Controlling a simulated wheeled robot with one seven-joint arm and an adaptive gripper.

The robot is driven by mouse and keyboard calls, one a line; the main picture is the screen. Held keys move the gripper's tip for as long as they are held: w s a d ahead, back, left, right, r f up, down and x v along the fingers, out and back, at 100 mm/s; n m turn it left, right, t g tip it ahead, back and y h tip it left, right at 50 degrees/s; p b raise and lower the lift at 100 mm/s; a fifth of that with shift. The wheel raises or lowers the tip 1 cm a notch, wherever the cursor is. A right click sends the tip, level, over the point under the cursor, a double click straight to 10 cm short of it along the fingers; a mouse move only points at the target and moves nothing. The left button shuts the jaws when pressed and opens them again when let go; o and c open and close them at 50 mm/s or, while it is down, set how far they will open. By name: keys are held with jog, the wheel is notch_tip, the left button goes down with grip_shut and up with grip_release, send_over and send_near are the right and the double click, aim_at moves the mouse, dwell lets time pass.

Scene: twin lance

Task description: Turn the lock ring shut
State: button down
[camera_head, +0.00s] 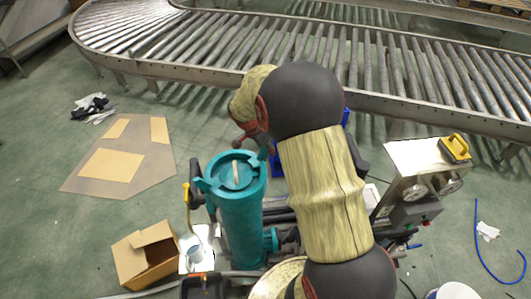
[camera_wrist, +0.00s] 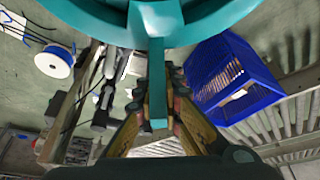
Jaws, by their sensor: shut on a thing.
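A teal lock ring (camera_head: 211,186) with lugs on its rim sits on top of an upright teal cylinder (camera_head: 240,235) in the head view. In the wrist view the ring (camera_wrist: 215,18) arcs across the top, with a narrow teal lug (camera_wrist: 157,75) reaching down from it. My gripper (camera_wrist: 158,95) is shut on this lug, one finger on each side. In the head view my gripper (camera_head: 250,141) is at the far right side of the ring, and my arm partly hides what lies behind and to its right.
A roller conveyor (camera_head: 400,85) runs across the back. A blue crate (camera_wrist: 225,75) lies close behind the cylinder. An open cardboard box (camera_head: 147,255) stands at front left.

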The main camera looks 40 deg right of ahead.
jog(key=s+a+m+g+b, duration=0.2)
jog(key=s+m+b, duration=0.2)
jog(key=s+m, duration=0.1)
jog(key=shift+s+a+m+y, duration=0.25)
jog(key=shift+s+m+y, duration=0.05)
jog(key=shift+s, duration=0.6)
jog(key=c, duration=2.1)
grip_release()
jog(key=shift+s+a, duration=0.1)
jog(key=shift+s, duration=0.05)
jog(key=shift+c, duration=0.2)
jog(key=shift+o, duration=1.3)
jog(key=shift+r, duration=0.1)
jog(key=v, duration=1.1)
jog(key=shift+r, duration=0.4)
